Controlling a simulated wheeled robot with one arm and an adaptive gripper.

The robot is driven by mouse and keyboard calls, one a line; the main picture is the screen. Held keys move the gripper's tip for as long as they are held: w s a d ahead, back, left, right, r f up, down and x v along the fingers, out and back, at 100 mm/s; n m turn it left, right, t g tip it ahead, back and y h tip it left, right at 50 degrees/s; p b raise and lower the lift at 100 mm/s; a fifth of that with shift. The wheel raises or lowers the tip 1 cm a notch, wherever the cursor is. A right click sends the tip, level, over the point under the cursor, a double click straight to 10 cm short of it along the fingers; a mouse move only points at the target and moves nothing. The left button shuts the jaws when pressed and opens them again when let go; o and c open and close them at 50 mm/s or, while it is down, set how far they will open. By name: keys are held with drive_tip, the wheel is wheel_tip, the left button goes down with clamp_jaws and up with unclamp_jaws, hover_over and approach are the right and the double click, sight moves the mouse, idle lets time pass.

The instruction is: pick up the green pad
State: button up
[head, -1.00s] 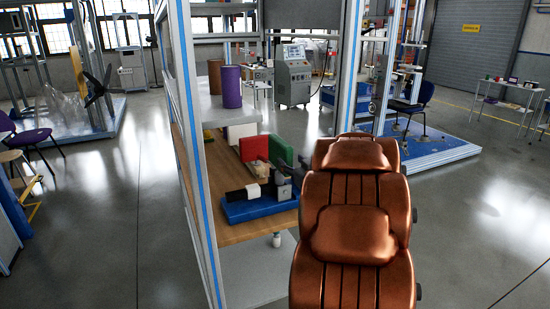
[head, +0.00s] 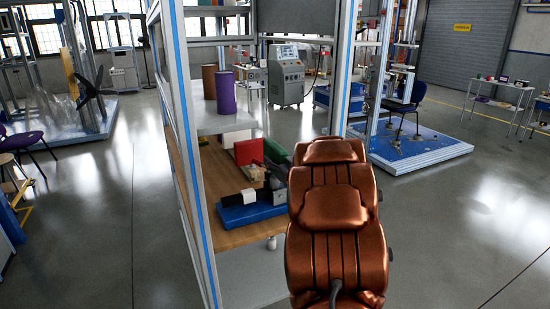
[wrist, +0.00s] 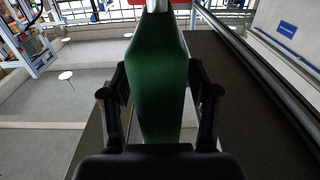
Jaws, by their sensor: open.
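The green pad (head: 277,151) stands on the wooden shelf beside the red pad (head: 249,151) in the head view. In the wrist view the green pad (wrist: 157,65) is seen end-on, long and upright, and fills the middle. My gripper (wrist: 160,92) is open, with one dark finger on each side of the pad. Narrow gaps show between the fingers and the pad, so it is not clamped. The red pad's edge (wrist: 172,2) shows at the top of the wrist view. The gripper is hard to make out in the head view among dark parts near the seat.
A blue pad (head: 245,213) lies at the shelf's front, with a black and white item (head: 240,197) on it. Purple (head: 226,92) and brown cylinders (head: 209,82) stand above. Frame posts (head: 184,130) bound the shelf.

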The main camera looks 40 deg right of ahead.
drive_tip(key=shift+w+d, duration=0.15)
drive_tip(key=shift+w, duration=0.5)
drive_tip(key=shift+c, duration=0.4)
clamp_jaws()
